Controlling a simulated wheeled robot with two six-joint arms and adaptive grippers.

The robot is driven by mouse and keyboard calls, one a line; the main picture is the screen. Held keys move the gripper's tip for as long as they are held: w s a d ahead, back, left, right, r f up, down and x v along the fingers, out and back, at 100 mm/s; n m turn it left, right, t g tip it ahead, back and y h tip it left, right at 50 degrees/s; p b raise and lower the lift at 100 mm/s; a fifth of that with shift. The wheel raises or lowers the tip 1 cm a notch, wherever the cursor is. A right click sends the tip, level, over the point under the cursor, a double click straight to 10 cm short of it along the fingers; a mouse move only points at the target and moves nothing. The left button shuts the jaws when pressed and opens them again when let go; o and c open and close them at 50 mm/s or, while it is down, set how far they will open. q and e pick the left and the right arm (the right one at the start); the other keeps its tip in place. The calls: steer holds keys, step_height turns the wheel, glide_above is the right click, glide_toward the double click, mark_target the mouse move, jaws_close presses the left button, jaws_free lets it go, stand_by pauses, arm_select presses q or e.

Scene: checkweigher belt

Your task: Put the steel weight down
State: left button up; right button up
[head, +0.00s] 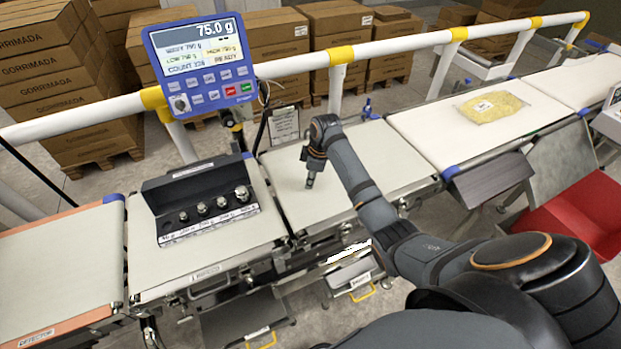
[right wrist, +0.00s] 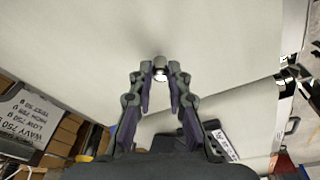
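My right gripper (head: 311,172) is over the middle belt section (head: 340,205), pointing down. In the right wrist view its two fingers (right wrist: 161,72) close in on a small shiny steel weight (right wrist: 160,75) at their tips. The weight also shows in the head view (head: 310,183) just under the gripper, at or very near the belt surface; I cannot tell whether it touches. The blue display (head: 205,62) reads 75.0 g. My left gripper is not in view.
A dark rack (head: 175,195) with several steel weights stands on the belt section to the left. A yellowish bag (head: 492,107) lies on the belt to the right. A white rail (head: 400,45) runs behind. A red bin (head: 580,215) is at the right. The middle belt is otherwise clear.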

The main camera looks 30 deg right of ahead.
steer(key=o, duration=0.4)
steer(key=shift+c, duration=0.2)
step_height(320, 180, up, 12)
steer(key=s+d, duration=0.1)
steer(key=shift+s+d, duration=0.25)
steer(key=shift+s, duration=0.05)
